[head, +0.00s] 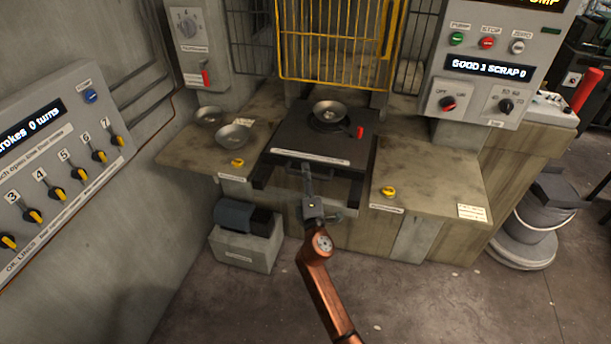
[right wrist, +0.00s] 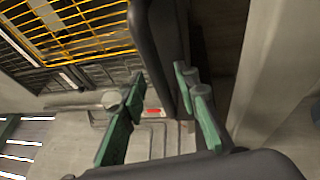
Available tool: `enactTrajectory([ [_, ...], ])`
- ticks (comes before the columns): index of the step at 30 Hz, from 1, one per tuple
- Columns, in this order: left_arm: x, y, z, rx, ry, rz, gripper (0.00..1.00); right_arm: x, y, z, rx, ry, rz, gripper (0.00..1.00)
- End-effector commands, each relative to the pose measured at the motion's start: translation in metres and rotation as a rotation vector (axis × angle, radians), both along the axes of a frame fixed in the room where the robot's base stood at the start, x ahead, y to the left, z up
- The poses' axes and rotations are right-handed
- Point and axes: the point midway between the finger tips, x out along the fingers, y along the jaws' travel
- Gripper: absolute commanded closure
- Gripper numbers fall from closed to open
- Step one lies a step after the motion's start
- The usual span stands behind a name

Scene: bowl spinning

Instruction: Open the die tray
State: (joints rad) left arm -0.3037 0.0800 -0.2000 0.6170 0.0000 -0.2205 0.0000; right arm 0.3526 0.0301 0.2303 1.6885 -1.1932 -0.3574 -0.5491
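The die tray (head: 292,140) is a dark, flat slide in the middle of the press bench, with a pale label strip along its front. A metal bowl (head: 329,112) sits on a round seat on it, with a small red knob (head: 360,132) to its right. A dark handle bar (head: 289,170) runs along the tray's front edge. My right gripper (head: 306,171) reaches up to this bar from the front. In the right wrist view its green-padded fingers (right wrist: 160,112) stand apart, with a gap between them. I cannot tell whether they touch the bar. My left gripper is not in view.
A yellow mesh guard (head: 340,40) stands raised behind the tray. Two loose bowls lie on the left bench top (head: 190,150). Yellow buttons sit on both bench tops. A motor on a block (head: 247,240) stands low at the left front. The floor (head: 420,300) ahead is clear.

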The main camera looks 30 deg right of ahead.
Motion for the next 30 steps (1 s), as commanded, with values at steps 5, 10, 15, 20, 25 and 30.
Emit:
enactTrajectory([
  [5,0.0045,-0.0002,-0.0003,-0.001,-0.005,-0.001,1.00,0.0014,0.0012,-0.0006,0.001,0.001,0.002,0.71],
  [10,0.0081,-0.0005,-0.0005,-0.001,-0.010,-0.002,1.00,0.0013,0.0013,-0.0007,0.001,0.001,0.002,0.79],
  [15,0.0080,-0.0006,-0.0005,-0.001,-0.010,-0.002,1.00,0.0012,0.0013,-0.0009,0.001,0.001,0.002,0.91],
  [20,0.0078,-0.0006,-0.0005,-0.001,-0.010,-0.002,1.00,0.0012,0.0012,-0.0010,0.002,0.002,0.002,1.00],
  [25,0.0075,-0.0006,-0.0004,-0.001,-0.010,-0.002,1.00,0.0011,0.0012,-0.0013,0.002,0.002,0.002,1.00],
  [30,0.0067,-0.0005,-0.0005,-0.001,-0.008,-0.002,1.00,0.0010,0.0013,-0.0015,0.002,0.002,0.002,1.00],
])
